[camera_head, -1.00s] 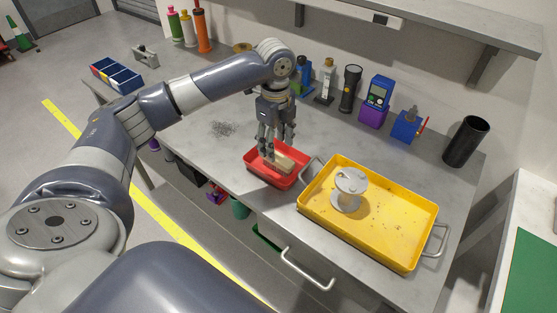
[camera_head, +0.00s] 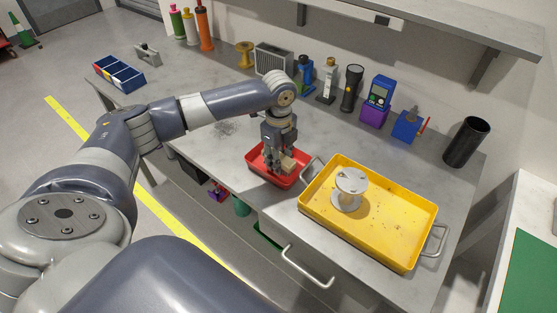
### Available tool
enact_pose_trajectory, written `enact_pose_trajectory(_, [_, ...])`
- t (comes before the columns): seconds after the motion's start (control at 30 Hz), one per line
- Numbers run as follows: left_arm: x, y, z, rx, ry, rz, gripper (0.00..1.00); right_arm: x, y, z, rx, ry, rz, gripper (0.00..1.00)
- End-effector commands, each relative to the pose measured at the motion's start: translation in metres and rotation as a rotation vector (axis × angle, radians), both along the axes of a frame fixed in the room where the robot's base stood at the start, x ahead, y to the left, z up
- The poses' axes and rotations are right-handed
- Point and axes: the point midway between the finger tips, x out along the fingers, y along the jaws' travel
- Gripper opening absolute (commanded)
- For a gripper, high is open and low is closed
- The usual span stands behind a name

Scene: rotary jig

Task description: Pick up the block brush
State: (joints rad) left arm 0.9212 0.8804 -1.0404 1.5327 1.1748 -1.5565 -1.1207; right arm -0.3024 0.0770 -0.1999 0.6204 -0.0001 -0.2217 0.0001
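The block brush (camera_head: 289,163) is a small tan block in the red tray (camera_head: 254,167) on the grey bench. Its left part is hidden behind my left gripper. My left gripper (camera_head: 277,165) points down into the red tray, with its fingers at the brush. I cannot tell whether the fingers are closed on it or only beside it. My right gripper is not in view.
A yellow tray (camera_head: 381,248) with a pale round spool-like jig (camera_head: 349,188) stands right of the red tray. A torch (camera_head: 350,88), a purple-and-blue device (camera_head: 376,100) and a black cup (camera_head: 465,142) line the back. Dark filings (camera_head: 226,127) lie left.

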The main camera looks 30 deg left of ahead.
Motion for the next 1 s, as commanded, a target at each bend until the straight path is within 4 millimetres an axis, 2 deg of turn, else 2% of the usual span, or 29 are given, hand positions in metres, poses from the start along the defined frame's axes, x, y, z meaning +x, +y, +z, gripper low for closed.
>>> enact_pose_trajectory(0.03, [0.000, 0.000, 0.000, 0.000, 0.000, 0.000, 0.09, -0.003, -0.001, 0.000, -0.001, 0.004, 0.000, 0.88])
enact_pose_trajectory(0.07, [0.000, 0.000, 0.000, 0.000, 0.000, 0.000, 0.02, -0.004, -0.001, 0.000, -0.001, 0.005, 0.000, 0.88])
enact_pose_trajectory(0.47, [0.000, 0.000, 0.003, 0.000, -0.001, 0.000, 0.02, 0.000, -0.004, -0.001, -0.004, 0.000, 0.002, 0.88])
enact_pose_trajectory(0.63, [0.001, 0.000, 0.016, 0.000, -0.002, 0.000, 0.02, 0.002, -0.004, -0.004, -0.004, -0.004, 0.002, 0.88])
enact_pose_trajectory(0.77, [0.002, 0.000, 0.037, -0.001, -0.005, -0.001, 0.02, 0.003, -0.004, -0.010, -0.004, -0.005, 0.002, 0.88])
enact_pose_trajectory(1.0, [-0.038, -0.012, 0.038, 0.000, 0.000, -0.003, 0.02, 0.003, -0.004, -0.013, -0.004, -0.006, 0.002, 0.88])
